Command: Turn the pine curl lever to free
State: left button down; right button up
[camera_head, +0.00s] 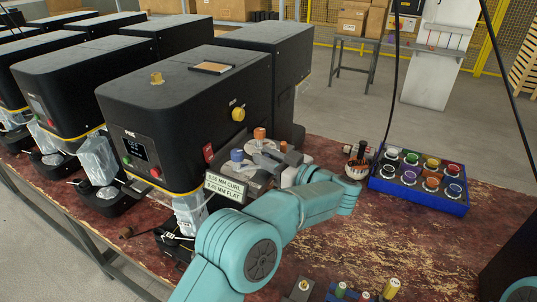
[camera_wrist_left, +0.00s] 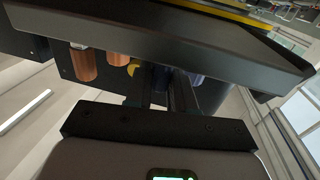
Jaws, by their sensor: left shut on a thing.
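The black seamer (camera_head: 150,95) in the middle of the head view has a small front label that seems to read PINE. A sign (camera_head: 224,188) by its side names CURL and FLAT settings. Above the sign stand a blue knob (camera_head: 237,155) and an orange knob (camera_head: 259,133); I take the blue-knobbed one as the pine curl lever. My left gripper (camera_head: 272,160) reaches in from the right, low beside these knobs, shut on a lever. In the left wrist view, blue (camera_wrist_left: 195,78) shows around the fingers (camera_wrist_left: 166,92); copper-coloured cylinders (camera_wrist_left: 83,65) stand to their left. The lever's exact setting is hidden.
A blue tray (camera_head: 418,198) of coloured caps lies on the worn red table to the right, near a bowl with dark-handled tools (camera_head: 357,165). More seamers (camera_head: 85,75) stand to the left. Small capped bottles (camera_head: 391,287) stand at the front edge.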

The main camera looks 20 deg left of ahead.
pick_arm(q)
jog(key=shift+w+a+f+n+g+y+p, duration=0.15)
jog(key=shift+w+n+g+y+p, duration=0.1)
jog(key=shift+n+g+p, duration=0.25)
jog(key=shift+w+a+r+n+g+y+p, duration=0.1)
jog(key=shift+w+n+g+y+p, duration=0.15)
jog(key=shift+g, duration=0.45)
jog(key=shift+w+a+n+g, duration=0.1)
jog(key=shift+a+n+g, duration=0.05)
jog(key=shift+n+g, duration=0.4)
jog(key=c, duration=1.1)
grip_release()
jog(key=shift+w+a, duration=0.1)
jog(key=shift+a, duration=0.05)
jog(key=shift+d, duration=0.2)
